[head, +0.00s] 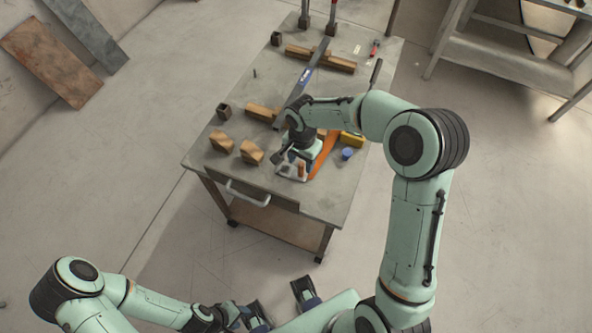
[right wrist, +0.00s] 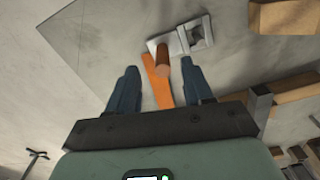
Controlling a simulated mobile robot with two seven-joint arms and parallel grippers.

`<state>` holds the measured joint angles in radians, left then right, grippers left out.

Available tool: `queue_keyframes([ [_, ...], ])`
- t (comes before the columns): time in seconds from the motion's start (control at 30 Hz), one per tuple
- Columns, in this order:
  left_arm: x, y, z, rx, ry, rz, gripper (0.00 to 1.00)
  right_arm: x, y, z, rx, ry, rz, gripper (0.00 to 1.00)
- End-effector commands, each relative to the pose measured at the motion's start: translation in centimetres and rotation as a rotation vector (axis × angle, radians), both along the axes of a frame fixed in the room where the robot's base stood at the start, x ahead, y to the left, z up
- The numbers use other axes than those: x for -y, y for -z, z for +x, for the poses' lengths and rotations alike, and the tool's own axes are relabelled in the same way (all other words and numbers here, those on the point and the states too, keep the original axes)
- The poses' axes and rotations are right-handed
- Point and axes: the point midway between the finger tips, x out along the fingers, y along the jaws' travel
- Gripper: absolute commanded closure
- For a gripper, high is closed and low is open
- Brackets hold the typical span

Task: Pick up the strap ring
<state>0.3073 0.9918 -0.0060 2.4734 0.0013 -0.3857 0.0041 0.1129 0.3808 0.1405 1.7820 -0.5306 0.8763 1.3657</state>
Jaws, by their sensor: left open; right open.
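An orange strap (head: 323,154) lies on the workbench, partly hidden by my right arm in the head view. I cannot tell which part of it is the strap ring. In the right wrist view the strap (right wrist: 157,84) runs between the two fingers, beyond or below them. A brown cylinder (right wrist: 162,62) stands by its far end, beside a pale metal piece (right wrist: 197,36). My right gripper (right wrist: 160,86) is open, pointing down over the bench's near part; it also shows in the head view (head: 296,156). My left gripper (head: 240,317) is open, low and off the bench.
Two wooden blocks (head: 222,141) lie left of my right gripper on the workbench (head: 235,173). A blue-capped item (head: 347,153) and a yellow item (head: 352,139) lie to its right. A long metal bar (head: 296,95) and wooden beams (head: 320,57) lie farther back.

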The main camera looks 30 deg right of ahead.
Motion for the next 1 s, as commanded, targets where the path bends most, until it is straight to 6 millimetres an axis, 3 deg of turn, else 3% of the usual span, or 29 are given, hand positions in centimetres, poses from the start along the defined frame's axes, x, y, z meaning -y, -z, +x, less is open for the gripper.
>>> queue_keyframes([
  [0.3,0.0,-0.1,0.1,0.001,0.000,0.000,0.57,0.1,4.3,0.3,-0.004,0.001,0.000,0.49],
  [0.57,0.0,-0.1,0.1,0.001,0.000,0.000,0.57,0.1,4.6,0.3,0.000,0.001,0.001,0.49],
  [0.6,0.0,-0.1,0.1,0.001,0.000,0.000,0.57,0.1,4.6,0.3,0.000,0.001,0.001,0.56],
  [0.73,0.0,-0.1,0.1,0.001,0.000,0.000,0.57,0.1,4.6,0.3,0.000,0.001,0.001,0.98],
  [1.0,0.0,-0.1,0.1,0.001,0.000,0.000,0.57,0.1,4.5,0.3,0.000,0.000,0.000,1.00],
])
